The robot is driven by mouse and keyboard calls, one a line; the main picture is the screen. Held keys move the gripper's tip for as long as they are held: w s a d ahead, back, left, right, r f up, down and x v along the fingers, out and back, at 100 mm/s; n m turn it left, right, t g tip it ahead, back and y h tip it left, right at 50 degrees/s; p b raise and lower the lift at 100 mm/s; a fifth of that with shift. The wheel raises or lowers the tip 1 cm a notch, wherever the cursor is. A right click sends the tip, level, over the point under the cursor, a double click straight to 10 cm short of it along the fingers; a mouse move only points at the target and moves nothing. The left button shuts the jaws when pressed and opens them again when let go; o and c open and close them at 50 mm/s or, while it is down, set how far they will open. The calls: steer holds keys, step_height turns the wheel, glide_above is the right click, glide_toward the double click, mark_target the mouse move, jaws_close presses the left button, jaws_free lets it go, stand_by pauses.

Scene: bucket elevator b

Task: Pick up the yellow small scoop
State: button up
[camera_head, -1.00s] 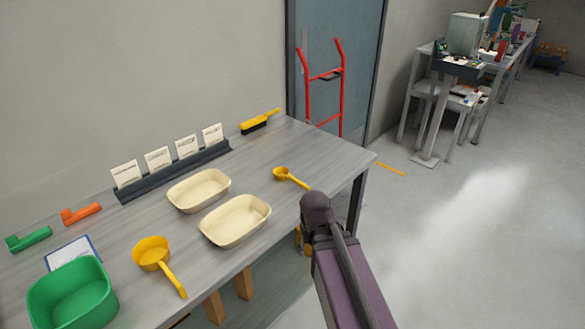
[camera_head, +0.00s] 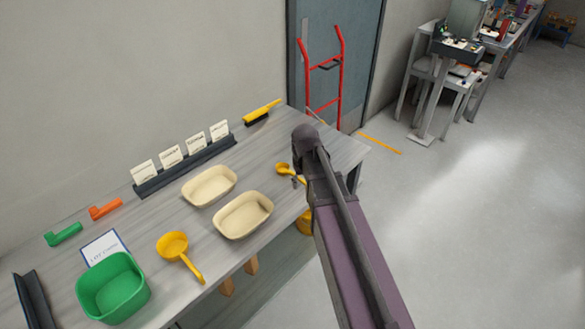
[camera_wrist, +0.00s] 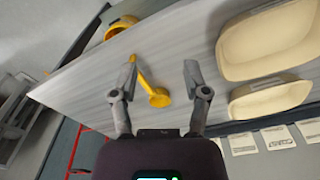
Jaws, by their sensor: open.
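The yellow small scoop (camera_head: 283,168) lies on the grey workbench (camera_head: 262,170) near its right end; my arm hides part of its handle in the head view. In the wrist view the small scoop (camera_wrist: 158,98) shows whole, its round bowl towards the gripper base and its handle reaching up and left, past the left finger. My gripper (camera_wrist: 160,72) is open and empty, with the scoop showing between its fingers. I cannot tell how high the fingers are above the bench. A larger yellow scoop (camera_head: 173,246) lies further left.
Two beige trays (camera_head: 243,215) (camera_head: 209,185) lie left of the small scoop. A green bin (camera_head: 113,288), a card rack (camera_head: 184,165) and a yellow brush (camera_head: 262,111) are on the bench. A yellow container (camera_head: 305,223) is below the bench edge. A red hand truck (camera_head: 323,75) stands behind.

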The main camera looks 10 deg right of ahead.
mark_target(293, 173)
steer(key=w+r+n, duration=0.1)
steer(key=w+n, duration=0.3)
steer(key=w, duration=1.3)
steer(key=shift+g, duration=0.3)
steer(key=shift+s+a+f, duration=0.1)
step_height(293, 173, down, 8)
steer(key=b, duration=0.8)
steer(key=shift+f, duration=0.2)
steer(key=shift+f+b, duration=2.6)
steer(key=shift+b, duration=0.1)
steer(key=shift+c, duration=0.2)
jaws_close()
